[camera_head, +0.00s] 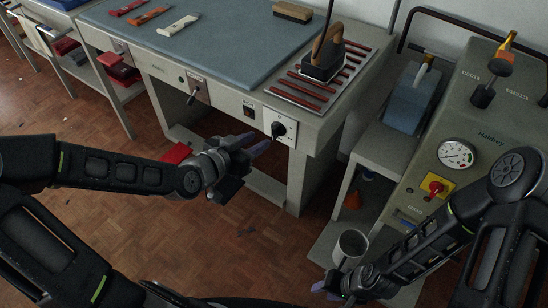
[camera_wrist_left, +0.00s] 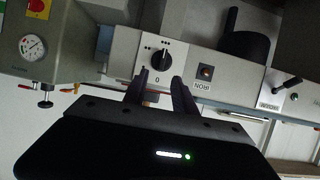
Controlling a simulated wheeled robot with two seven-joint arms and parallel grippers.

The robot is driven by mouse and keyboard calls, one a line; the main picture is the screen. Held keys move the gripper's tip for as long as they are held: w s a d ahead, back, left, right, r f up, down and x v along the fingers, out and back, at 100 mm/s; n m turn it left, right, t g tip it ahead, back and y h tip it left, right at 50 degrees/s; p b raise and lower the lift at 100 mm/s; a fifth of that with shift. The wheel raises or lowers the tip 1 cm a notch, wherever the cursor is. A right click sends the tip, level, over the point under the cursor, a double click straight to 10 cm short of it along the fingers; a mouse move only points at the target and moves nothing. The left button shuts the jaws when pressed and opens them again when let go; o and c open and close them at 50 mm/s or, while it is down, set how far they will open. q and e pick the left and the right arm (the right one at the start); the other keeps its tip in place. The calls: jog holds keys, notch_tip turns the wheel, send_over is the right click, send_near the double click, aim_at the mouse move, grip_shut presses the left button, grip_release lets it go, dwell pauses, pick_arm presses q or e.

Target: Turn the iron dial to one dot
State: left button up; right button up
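The iron dial (camera_head: 279,130) is a black knob on a white plate on the front of the ironing table. In the left wrist view the dial (camera_wrist_left: 162,59) shows upside down, with dots and a 0 around it; its exact setting is too small to tell. My left gripper (camera_head: 256,146) is just in front of the table, to the left of and below the dial. In the wrist view its two fingers (camera_wrist_left: 160,76) are apart and empty, pointing at the dial without visibly gripping it. My right gripper (camera_head: 337,285) is low at the right, near a metal mug; its fingers are unclear.
The iron (camera_head: 323,58) stands on a slatted rest (camera_head: 298,90) above the dial. A switch (camera_head: 249,111) and a lever (camera_head: 193,92) are left of the dial. A grey machine with a gauge (camera_head: 456,153) and the mug (camera_head: 350,247) are at right.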

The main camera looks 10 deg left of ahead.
aim_at(273, 131)
pick_arm(q)
jog(key=shift+a, duration=0.2)
jog(key=b+x, duration=0.2)
jog(key=x, duration=0.4)
jog(key=shift+w+d+f+b, duration=0.1)
jog(key=shift+w+d+b, duration=0.15)
jog(key=shift+b, duration=0.1)
jog(key=shift+w+d+f, duration=0.1)
jog(key=shift+w+f, duration=0.1)
jog(key=shift+w, duration=0.3)
